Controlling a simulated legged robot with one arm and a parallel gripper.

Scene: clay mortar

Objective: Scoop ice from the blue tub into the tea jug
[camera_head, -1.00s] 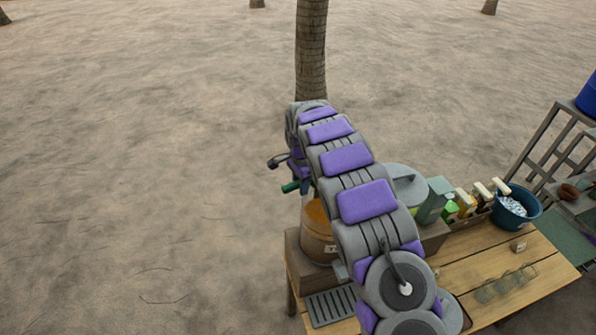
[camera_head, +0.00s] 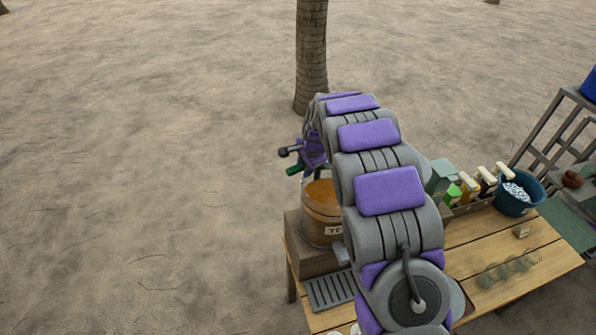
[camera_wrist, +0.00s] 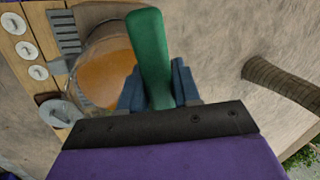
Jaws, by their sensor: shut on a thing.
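The tea jug (camera_head: 322,228) is a wide, clear-walled vessel of brown tea with a label, on a wooden stand at the table's left end. It also shows in the wrist view (camera_wrist: 88,72), left of my gripper. My gripper (camera_wrist: 158,88) is shut on a green handle (camera_wrist: 150,45), which I take to be the scoop's. In the head view the green handle (camera_head: 294,170) shows just above and left of the jug. The scoop's bowl is hidden, so I cannot tell whether it holds ice. The blue tub (camera_head: 512,208), with white ice in it, stands at the table's far right.
A box of cartons and bottles (camera_head: 470,195) stands left of the tub. A grey slotted drip tray (camera_head: 330,291) lies before the jug. A rack (camera_head: 555,140) stands right. Sand left of the table is open.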

